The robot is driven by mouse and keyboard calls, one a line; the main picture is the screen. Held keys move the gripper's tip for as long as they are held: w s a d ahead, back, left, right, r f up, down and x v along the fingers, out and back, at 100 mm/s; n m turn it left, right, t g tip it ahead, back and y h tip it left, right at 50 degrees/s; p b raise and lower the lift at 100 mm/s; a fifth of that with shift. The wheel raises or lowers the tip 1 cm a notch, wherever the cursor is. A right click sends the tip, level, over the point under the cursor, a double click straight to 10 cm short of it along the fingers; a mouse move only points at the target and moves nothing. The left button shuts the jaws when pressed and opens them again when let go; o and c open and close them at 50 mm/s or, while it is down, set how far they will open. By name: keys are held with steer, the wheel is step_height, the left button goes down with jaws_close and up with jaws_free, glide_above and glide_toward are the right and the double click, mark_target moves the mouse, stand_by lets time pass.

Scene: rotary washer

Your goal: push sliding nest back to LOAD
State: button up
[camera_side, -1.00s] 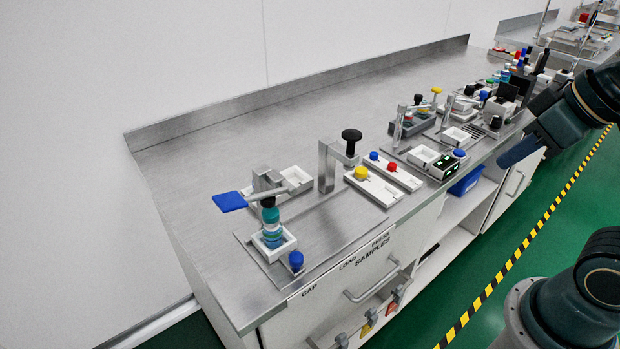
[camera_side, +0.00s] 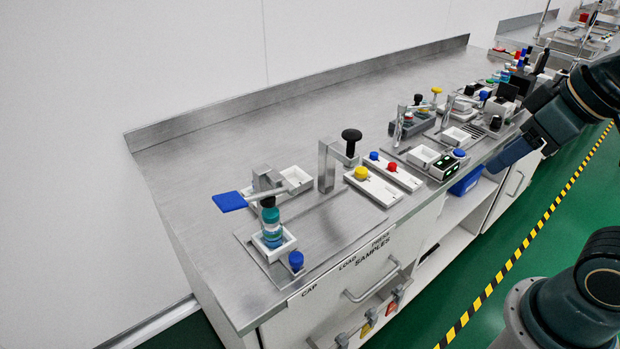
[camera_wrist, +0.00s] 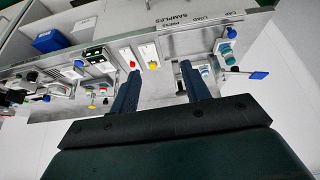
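The sliding nest (camera_side: 272,251) is a white square holder at the CAP end of its metal plate, at the left of the side view. A teal and white container (camera_side: 272,230) with a dark top stands upright in it. A blue knob (camera_side: 296,261) is at its front corner. The LOAD label (camera_side: 347,262) is to its right on the bench edge. The nest also shows at the right of the wrist view (camera_wrist: 222,47). My gripper (camera_wrist: 160,70) is open and empty, apart from the nest. In the side view it is far to the right.
A lever with a blue paddle (camera_side: 229,201) stands behind the nest. A press post with a black knob (camera_side: 351,136) is to the right, beside white trays with yellow (camera_side: 361,173) and red buttons. The plate between nest and press is clear.

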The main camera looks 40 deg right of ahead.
steer(key=w+a+r+n+g, duration=0.1)
steer(key=w+a+n+g, duration=0.1)
steer(key=w+a+n, duration=0.35)
steer(key=n+g, duration=0.4)
steer(key=n, duration=1.1)
glide_above(296, 256)
step_height(296, 256, down, 10)
steer(key=r, duration=0.1)
steer(key=shift+a+f, duration=0.1)
steer(key=shift+f, duration=0.15)
steer(key=shift+f, duration=0.1)
steer(key=shift+f, duration=6.8)
jaws_close()
